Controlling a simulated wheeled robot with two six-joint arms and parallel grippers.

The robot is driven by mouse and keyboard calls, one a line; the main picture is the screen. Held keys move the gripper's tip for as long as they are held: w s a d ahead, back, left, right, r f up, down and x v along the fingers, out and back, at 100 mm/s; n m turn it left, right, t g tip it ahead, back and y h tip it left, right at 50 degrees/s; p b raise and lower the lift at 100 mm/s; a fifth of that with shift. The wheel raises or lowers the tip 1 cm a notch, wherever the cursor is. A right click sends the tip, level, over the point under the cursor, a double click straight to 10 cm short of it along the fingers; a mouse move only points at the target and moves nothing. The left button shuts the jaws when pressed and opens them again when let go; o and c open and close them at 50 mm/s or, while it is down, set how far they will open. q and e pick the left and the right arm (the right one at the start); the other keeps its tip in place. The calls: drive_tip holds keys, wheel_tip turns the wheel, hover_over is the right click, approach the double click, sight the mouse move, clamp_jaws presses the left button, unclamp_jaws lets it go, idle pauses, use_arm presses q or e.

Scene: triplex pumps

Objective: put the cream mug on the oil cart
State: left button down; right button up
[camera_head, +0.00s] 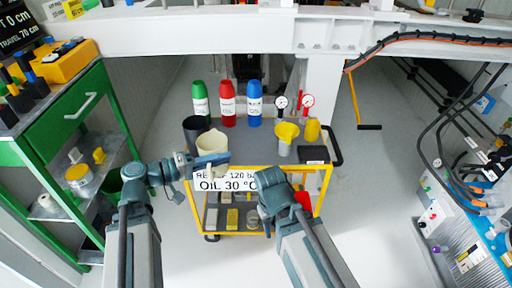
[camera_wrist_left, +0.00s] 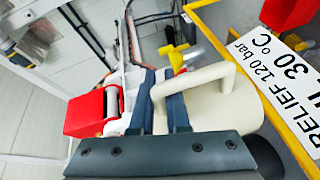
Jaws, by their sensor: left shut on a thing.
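The cream mug (camera_head: 211,143) is upright at the near left corner of the oil cart's grey top (camera_head: 240,143). My left gripper (camera_head: 212,160) is shut on its handle; in the left wrist view the handle of the mug (camera_wrist_left: 222,108) lies between the two dark fingers (camera_wrist_left: 165,105). I cannot tell whether the mug's base touches the cart top. My right gripper (camera_head: 270,182) is in front of the cart's near edge, apart from the mug. Its fingers do not show clearly.
A dark cup (camera_head: 194,130) stands close behind the mug. Green (camera_head: 200,100), red (camera_head: 227,103) and blue (camera_head: 254,103) bottles line the back. A yellow funnel (camera_head: 287,133) and a black box (camera_head: 313,154) are at the right. The middle of the top is bare.

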use_arm(q)
drive_tip(key=shift+f, duration=0.1)
drive_tip(key=w+d+f+b, duration=0.1)
drive_tip(key=w+d, duration=0.1)
drive_tip(key=w, duration=0.2)
drive_tip(key=w+d+f+b, duration=0.2)
drive_tip(key=w+d, duration=0.1)
drive_tip(key=w, duration=0.2)
drive_tip(key=w+d+f+b, duration=0.2)
drive_tip(key=w, duration=0.3)
drive_tip(key=shift+d+f, duration=0.1)
drive_tip(key=shift+d, duration=0.25)
drive_tip(key=c, duration=1.3)
unclamp_jaws()
drive_tip(key=o, duration=0.4)
